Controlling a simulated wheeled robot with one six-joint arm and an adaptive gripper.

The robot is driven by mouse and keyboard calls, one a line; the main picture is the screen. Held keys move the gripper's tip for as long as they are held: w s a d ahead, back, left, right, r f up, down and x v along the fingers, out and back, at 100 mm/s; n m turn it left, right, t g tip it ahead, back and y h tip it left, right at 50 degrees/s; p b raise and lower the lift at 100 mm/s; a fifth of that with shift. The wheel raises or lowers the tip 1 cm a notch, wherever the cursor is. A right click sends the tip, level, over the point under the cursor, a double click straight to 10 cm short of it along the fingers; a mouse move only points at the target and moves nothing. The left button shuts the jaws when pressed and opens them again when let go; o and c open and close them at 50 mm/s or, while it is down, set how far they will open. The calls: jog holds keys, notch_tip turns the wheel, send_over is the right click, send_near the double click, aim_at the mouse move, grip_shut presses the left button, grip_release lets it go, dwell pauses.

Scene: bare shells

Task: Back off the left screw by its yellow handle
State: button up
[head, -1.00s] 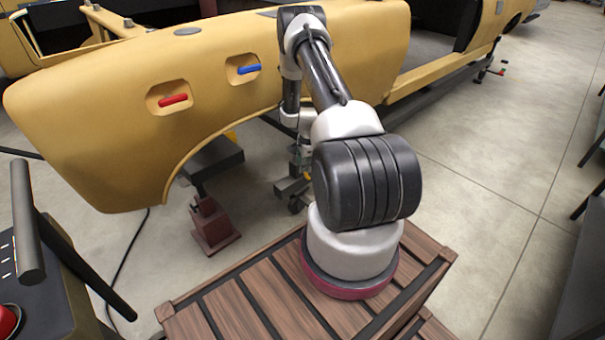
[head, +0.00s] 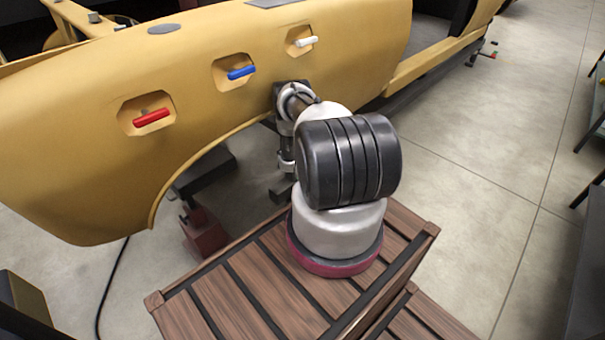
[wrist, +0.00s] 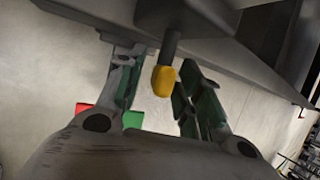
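In the wrist view, a yellow handle (wrist: 163,81) sits on the end of a dark round shaft (wrist: 171,45) that comes out of a grey beam (wrist: 205,20). My gripper (wrist: 158,65) is open, with one finger on each side of the handle in the picture. In the head view, my own arm hides the gripper, and no yellow handle can be made out.
The yellow car body panel (head: 75,130) carries a red handle (head: 151,118), a blue handle (head: 242,72) and a white handle (head: 306,42) in recesses. A dark red stand (head: 204,232) is beneath it. A slatted wooden crate (head: 215,297) is in front.

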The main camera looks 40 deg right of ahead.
jog(key=shift+w+d+f, duration=0.1)
jog(key=shift+f, duration=0.15)
grip_shut()
jog(key=n+h, duration=0.1)
jog(key=h, duration=0.2)
jog(key=shift+f+t+h, duration=0.15)
jog(key=shift+t+h, duration=0.15)
jog(key=shift+h, duration=0.1)
jog(key=shift+n+t+h, duration=0.4)
jog(key=shift+h, duration=1.4)
